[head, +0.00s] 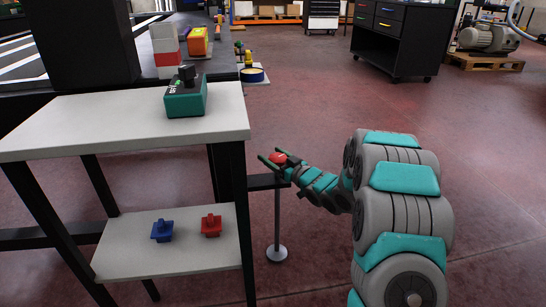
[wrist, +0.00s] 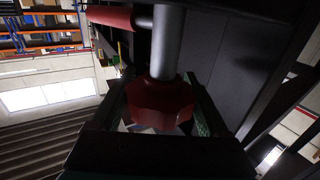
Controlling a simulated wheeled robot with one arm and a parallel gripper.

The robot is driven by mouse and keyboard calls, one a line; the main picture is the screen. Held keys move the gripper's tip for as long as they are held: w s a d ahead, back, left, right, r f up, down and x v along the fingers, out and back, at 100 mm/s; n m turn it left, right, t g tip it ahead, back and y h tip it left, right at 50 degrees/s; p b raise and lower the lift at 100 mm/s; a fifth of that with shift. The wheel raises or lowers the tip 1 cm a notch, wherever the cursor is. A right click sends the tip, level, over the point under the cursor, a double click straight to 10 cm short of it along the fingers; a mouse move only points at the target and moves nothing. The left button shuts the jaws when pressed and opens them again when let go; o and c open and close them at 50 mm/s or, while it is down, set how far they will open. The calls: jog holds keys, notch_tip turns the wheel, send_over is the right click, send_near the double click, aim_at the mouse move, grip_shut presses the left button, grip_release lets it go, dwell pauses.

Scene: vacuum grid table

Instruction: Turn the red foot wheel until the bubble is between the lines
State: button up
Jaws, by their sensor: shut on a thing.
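The red foot wheel (head: 278,157) sits on a foot beside the table's right front leg. In the wrist view the lobed red wheel (wrist: 160,103) is on a grey shaft (wrist: 167,45), between the two fingers. My gripper (head: 276,161) is shut on the wheel, and its fingers also show in the wrist view (wrist: 160,110). A teal box with a black top piece (head: 186,97) stands on the white tabletop (head: 90,120). I cannot make out a bubble or its lines in either view.
A thin grey post with a round foot (head: 277,252) stands below the wheel. A blue piece (head: 162,231) and a red piece (head: 211,225) lie on the lower shelf (head: 150,258). The table's black leg (head: 228,215) is close left of my gripper.

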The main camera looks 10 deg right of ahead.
jog(key=shift+h+b, duration=0.3)
jog(key=shift+b, duration=0.05)
jog(key=shift+f+m+t+h+b, duration=0.2)
jog(key=shift+m+t+h+b, duration=0.3)
jog(key=shift+b, duration=0.3)
jog(key=m+h+b, duration=0.1)
jog(key=h, duration=0.1)
jog(key=m+t+h+b, duration=0.1)
jog(key=m+h+b, duration=0.1)
jog(key=shift+w+d+h, duration=0.1)
jog(key=shift+d+h, duration=0.1)
jog(key=shift+h, duration=0.1)
jog(key=m+h, duration=0.1)
jog(key=m+h+p, duration=0.1)
jog(key=h, duration=0.1)
jog(key=m+h, duration=0.1)
jog(key=h, duration=0.1)
jog(key=shift+d+r, duration=0.4)
jog(key=m+h+p, duration=0.2)
jog(key=h+p, duration=0.1)
jog(key=shift+d+m+g+h, duration=0.3)
jog(key=shift+d+m, duration=0.1)
jog(key=o, duration=1.2)
jog(key=shift+f, duration=0.15)
jog(key=shift+o, duration=0.2)
jog(key=shift+d+f+b, duration=0.1)
jog(key=shift+b, duration=0.2)
